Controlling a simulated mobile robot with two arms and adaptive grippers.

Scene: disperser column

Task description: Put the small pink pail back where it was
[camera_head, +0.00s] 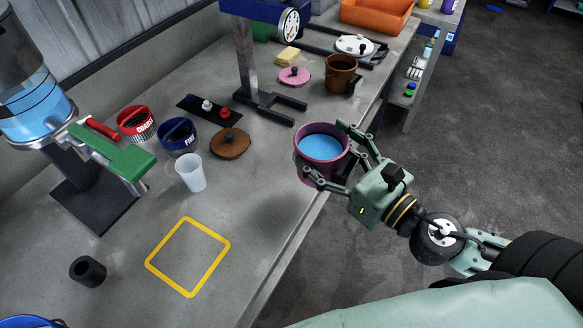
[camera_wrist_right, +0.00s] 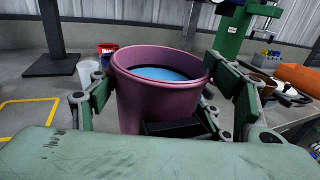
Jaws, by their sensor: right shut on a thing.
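The small pink pail (camera_head: 310,167) holds blue liquid and looks upright in the head view. My right gripper (camera_head: 335,160) is shut on it, with one finger on each side of the pail. The pail is at the bench's front edge and appears to be above the bench top, with a shadow on the bench to its left. In the right wrist view the pail (camera_wrist_right: 160,95) fills the middle, between the fingers of the right gripper (camera_wrist_right: 165,105). My left gripper is not in view.
A yellow square outline (camera_head: 188,257) marks clear bench top at the front left. A translucent cup (camera_head: 191,174), a brown lid (camera_head: 230,144), a blue tub (camera_head: 179,137) and a red tub (camera_head: 136,123) stand behind it. The disperser stand (camera_head: 265,102) and a brown pot (camera_head: 340,75) are farther back.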

